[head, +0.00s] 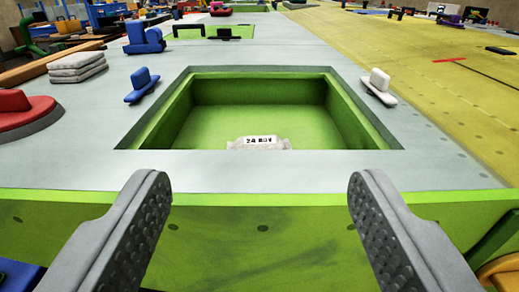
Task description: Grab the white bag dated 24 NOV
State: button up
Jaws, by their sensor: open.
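The white bag (258,143) lies in the green recessed bay (225,95), low in the opening at its near side. Its label appears to read 24 NOV, though the letters are small. Only the top of the bag shows; the near rim of the opening hides the rest. My gripper (258,190) is open and empty, with one grey padded finger at the left and one at the right. It is on the near side of the bay, in front of the green front edge, apart from the bag.
A grey panel (420,150) surrounds the bay. A blue clamp (142,85) stands at its left and a white-topped clamp (379,85) at its right. Folded grey cloths (76,68), a red round piece (18,107) and a blue block (144,38) lie further left.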

jog(key=o, duration=0.6)
jog(key=w, duration=0.1)
jog(key=w+r+g, duration=0.1)
jog(key=shift+w, duration=0.35)
notch_tip(320, 180, up, 5)
jog(key=n+g, duration=0.1)
jog(key=g, duration=1.5)
send_over(259, 140)
notch_tip(259, 140, down, 17)
jog(key=shift+f, duration=0.2)
